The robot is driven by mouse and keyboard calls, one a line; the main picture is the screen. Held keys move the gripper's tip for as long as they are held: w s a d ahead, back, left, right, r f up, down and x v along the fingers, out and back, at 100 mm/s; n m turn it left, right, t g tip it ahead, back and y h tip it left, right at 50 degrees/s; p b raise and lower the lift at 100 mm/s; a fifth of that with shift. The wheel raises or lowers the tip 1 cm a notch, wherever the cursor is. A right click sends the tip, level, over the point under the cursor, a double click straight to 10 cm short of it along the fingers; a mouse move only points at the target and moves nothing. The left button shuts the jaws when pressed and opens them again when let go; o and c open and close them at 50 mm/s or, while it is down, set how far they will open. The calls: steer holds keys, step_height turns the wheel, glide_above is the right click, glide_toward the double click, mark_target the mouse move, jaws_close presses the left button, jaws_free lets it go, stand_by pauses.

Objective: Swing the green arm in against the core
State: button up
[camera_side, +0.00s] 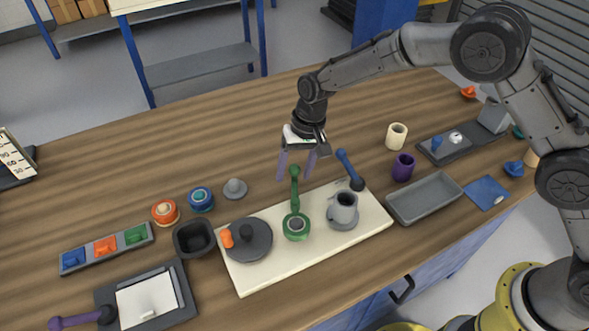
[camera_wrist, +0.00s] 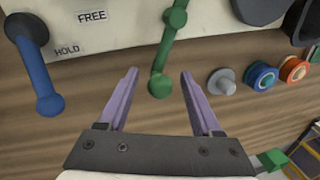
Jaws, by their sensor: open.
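The green arm (camera_side: 295,200) extends from a round green pivot (camera_side: 296,228) on the cream board, over its back edge, to a knob at its free end. A grey cylinder (camera_side: 345,206), which looks like the core, stands on a round base right of the pivot, apart from the green arm. My gripper (camera_side: 295,177) is open above the board's back edge. In the wrist view, the purple fingers of my gripper (camera_wrist: 160,73) lie on either side of the green arm (camera_wrist: 161,62), near its end knob. Contact cannot be told.
A blue lever (camera_side: 349,168) is at the board's back right; in the wrist view it lies by labels HOLD and FREE (camera_wrist: 92,15). A dark disc (camera_side: 256,245) with an orange piece is left. A purple cup (camera_side: 403,168) and grey tray (camera_side: 424,197) stand right of the cream board (camera_side: 300,258).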

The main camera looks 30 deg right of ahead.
jaws_close()
stand_by(0.4)
stand_by(1.1)
